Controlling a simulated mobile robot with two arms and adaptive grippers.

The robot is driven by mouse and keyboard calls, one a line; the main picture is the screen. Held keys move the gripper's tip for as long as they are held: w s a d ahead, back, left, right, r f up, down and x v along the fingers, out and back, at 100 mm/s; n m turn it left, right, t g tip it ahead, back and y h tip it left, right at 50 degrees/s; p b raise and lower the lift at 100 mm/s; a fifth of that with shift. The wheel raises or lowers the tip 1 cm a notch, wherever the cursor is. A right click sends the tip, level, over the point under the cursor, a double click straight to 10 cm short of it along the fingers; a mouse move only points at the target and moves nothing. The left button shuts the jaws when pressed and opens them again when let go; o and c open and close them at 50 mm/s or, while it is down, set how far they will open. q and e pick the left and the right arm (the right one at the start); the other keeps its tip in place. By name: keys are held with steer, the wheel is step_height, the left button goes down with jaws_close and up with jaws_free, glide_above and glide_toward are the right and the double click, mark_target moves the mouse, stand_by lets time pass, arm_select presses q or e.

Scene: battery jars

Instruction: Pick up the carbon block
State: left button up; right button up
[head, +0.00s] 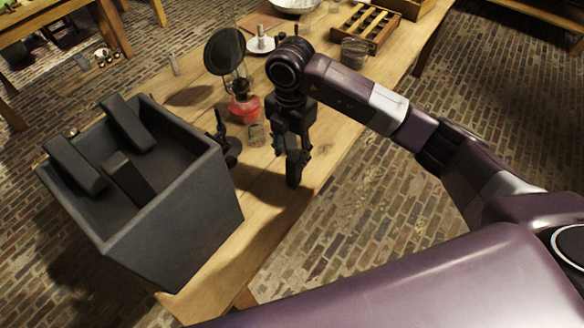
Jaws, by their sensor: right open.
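Three dark grey bar-shaped blocks are at the large dark open box at the left of the head view. One leans at the left rim (75,165), one at the back rim (128,123), and one stands inside (130,178). I cannot tell which, if any, is the carbon block. The box (180,230) stands at the near end of the wooden table. My right gripper (294,170) points down over the table's right part, to the right of the box and apart from it. It is open with nothing seen between its fingers. My left gripper is not in view.
A small black object (224,145) is beside the box. A wooden compartment tray (366,28) is at the back.

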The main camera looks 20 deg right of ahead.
mark_target(294, 170)
steer(key=shift+s+f+p, duration=0.2)
steer(key=shift+f+p, duration=0.1)
steer(key=shift+f, duration=0.5)
steer(key=f, duration=0.1)
steer(key=f+p, duration=0.1)
steer(key=f, duration=0.2)
steer(key=shift+d+f+p, duration=0.3)
steer(key=shift+d+p, duration=0.05)
steer(key=shift+p, duration=0.05)
steer(key=shift+f, duration=0.25)
steer(key=shift+c, duration=0.5)
jaws_close()
